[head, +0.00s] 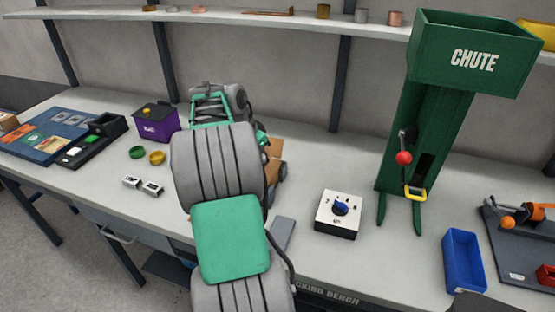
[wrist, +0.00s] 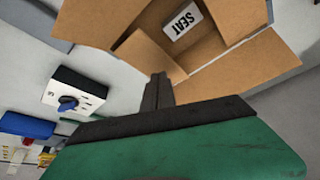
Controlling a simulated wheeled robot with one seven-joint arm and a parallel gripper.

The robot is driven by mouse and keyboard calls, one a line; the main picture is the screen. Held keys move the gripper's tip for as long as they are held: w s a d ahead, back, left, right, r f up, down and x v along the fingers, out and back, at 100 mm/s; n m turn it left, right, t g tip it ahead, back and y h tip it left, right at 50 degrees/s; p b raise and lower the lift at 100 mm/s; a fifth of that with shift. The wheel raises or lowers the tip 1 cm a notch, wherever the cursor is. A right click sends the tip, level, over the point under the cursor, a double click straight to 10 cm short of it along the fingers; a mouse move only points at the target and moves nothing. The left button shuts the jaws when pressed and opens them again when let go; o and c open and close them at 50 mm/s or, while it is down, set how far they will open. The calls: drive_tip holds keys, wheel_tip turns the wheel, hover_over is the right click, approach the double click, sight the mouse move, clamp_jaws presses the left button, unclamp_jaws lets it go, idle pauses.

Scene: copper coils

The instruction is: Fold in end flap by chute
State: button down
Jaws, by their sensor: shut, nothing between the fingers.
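In the head view only a strip of the box (head: 273,165) shows behind my arm, which hides the gripper. The green chute (head: 430,130) stands to the right.
A white dial box (head: 338,213) stands between the cardboard box and the chute; it also shows in the wrist view (wrist: 78,95). A blue bin (head: 463,262) is at the right. A purple box (head: 156,122) and small rings (head: 137,152) lie left. A shelf (head: 270,18) runs behind.

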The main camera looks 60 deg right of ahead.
drive_tip(key=shift+f, duration=0.2)
drive_tip(key=shift+f+b, duration=0.9)
drive_tip(key=shift+f, duration=0.05)
wheel_tip(320, 180, up, 10)
drive_tip(key=p, duration=0.8)
